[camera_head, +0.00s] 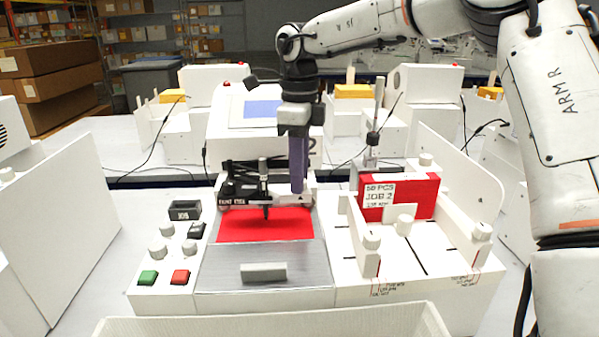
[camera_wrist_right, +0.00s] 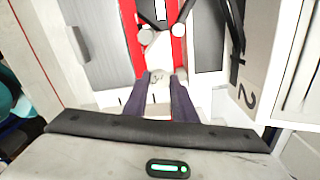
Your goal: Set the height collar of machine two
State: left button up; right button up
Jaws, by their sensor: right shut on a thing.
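Machine two (camera_head: 265,265) is a white pen plotter with a metal front plate; its number 2 also shows in the wrist view (camera_wrist_right: 251,100). A red sheet (camera_head: 250,228) lies under the dark pen carriage (camera_head: 264,190). My right gripper (camera_head: 298,188) points down at the right end of the carriage. In the wrist view its dark fingers (camera_wrist_right: 166,82) are shut on a pale part, apparently the height collar (camera_wrist_right: 162,62), above the red sheet. The fingers hide this part in the head view, and its scale cannot be read. My left gripper is not in view.
Right of the plotter, a red pack labelled JOB 2 (camera_head: 412,190) stands in a white holder with knobs and a tall side wall. A control panel with green (camera_head: 148,278) and red (camera_head: 180,277) buttons is at left. An open white tray (camera_head: 270,325) is in front.

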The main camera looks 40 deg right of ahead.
dwell(0.5)
jog(key=o, duration=1)
jog(key=shift+o, duration=0.2)
notch_tip(320, 180, up, 10)
jog(key=shift+r+p, duration=0.2)
jog(key=shift+p, duration=0.2)
